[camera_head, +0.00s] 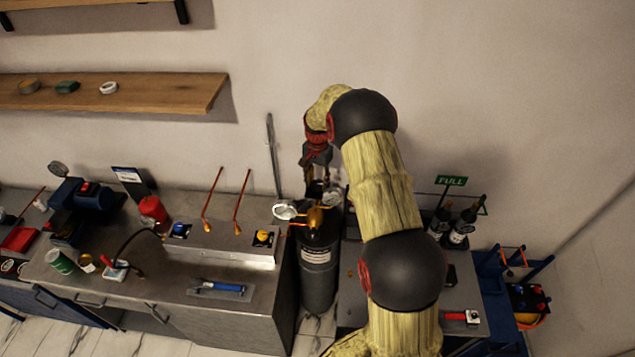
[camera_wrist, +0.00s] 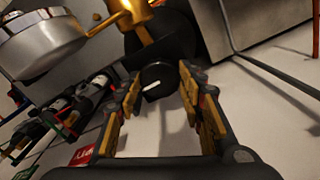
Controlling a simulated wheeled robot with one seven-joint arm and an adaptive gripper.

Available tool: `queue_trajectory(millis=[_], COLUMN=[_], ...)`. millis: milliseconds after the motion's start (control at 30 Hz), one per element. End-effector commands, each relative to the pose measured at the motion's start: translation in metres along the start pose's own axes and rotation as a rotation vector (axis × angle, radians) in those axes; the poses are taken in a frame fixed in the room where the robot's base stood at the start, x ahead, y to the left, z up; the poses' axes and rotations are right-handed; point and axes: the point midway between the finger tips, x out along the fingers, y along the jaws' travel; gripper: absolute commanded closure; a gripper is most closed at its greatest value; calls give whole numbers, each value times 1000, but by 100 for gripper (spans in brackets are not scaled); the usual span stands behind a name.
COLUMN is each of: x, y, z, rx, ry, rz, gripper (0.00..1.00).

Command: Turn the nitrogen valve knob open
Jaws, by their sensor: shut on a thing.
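The nitrogen valve knob (camera_wrist: 158,80) is a round black knob with a white mark, in the middle of the wrist view. My gripper (camera_wrist: 161,88) has its two yellow-and-black fingers on either side of the knob and is shut on it. In the head view my gripper (camera_head: 318,178) points down over the top of a dark gas cylinder (camera_head: 318,270); the knob is hard to make out there. A brass regulator (camera_head: 316,217) with a round gauge (camera_head: 285,211) sits at the cylinder top. The regulator (camera_wrist: 128,14) and a large silver-rimmed gauge (camera_wrist: 40,45) also show in the wrist view.
A grey workbench (camera_head: 200,310) with tools stands left of the cylinder. Several dark bottles stand right of my arm near a green FULL sign (camera_head: 451,180). A wooden shelf (camera_head: 150,92) is on the wall. The wall behind my arm is bare.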

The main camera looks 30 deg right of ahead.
Motion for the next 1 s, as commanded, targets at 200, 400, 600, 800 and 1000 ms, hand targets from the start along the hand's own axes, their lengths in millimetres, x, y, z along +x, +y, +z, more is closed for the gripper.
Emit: queue_trajectory(millis=[200,400,600,800,1000], x=[1,1,2,1,1], y=[-1,0,0,0,0], z=[0,0,-1,0,-1], rx=[-109,-276,-467,-657,-847], ry=[2,2,2,2,2], rz=[-2,-2,-2,-1,-1], gripper=[87,87,87,87,87])
